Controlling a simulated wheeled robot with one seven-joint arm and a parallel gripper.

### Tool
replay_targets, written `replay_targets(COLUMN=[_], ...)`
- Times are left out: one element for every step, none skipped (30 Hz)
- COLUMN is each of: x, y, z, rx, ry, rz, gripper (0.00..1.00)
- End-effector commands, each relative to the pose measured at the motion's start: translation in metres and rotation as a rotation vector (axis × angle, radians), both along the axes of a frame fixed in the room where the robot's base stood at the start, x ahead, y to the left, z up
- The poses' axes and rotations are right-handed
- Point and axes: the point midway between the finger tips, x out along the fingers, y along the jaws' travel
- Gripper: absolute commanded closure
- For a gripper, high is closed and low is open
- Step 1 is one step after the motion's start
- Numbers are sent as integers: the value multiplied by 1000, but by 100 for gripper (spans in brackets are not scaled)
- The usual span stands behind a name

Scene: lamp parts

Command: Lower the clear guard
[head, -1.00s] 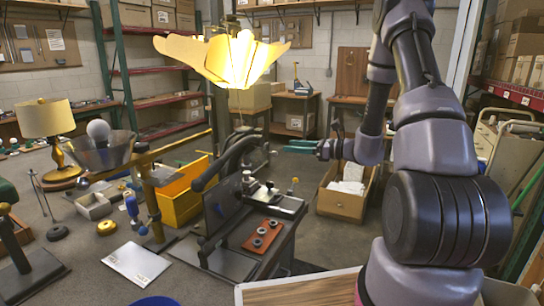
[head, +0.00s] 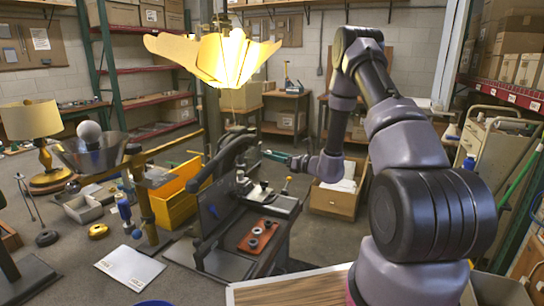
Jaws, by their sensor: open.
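A bench machine (head: 268,205) with a black lever arm stands in the middle of the head view. A dark, see-through upright panel (head: 213,208) stands at its left side. It looks like the guard, but I cannot tell this for certain. My gripper (head: 268,154) has teal fingers and points left, behind and above the machine's right part. It appears apart from the machine and holds nothing that I can see. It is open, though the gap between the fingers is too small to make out.
A yellow bin (head: 180,196) stands behind the machine on the left. A glowing petal shade (head: 225,55) hangs above. A smoky bowl with a bulb (head: 88,132) is at left. A cardboard box (head: 335,201) sits behind right. A white sheet (head: 130,266) lies in front.

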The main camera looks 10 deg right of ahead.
Motion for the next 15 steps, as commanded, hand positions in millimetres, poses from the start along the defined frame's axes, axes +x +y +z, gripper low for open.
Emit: replay_targets(x=[3, 5, 6, 7, 8, 8, 8, 8, 8, 8, 8, 8, 8, 8, 8], y=[3, 5, 6, 7, 7, 8, 8, 8, 8, 8, 8, 8, 8, 8, 8], z=[0, 0, 0, 0, 0, 0, 0, 0, 0, 0, 0, 0, 0, 0, 0], rx=[0, 1, 1, 1, 0, -1, -1, -1, -1, 0, 0, 0, 0, 0, 0], ry=[0, 1, 1, 1, 0, 1, 1, 1, 1, 1, 1, 1, 1, 1, 1], rz=[0, 0, 0, 0, 0, 0, 0, 0, 0, 0, 0, 0, 0, 0, 0], gripper=[38, 38, 38, 38, 38, 38, 38, 38, 38, 38, 38, 38, 41, 53, 68])
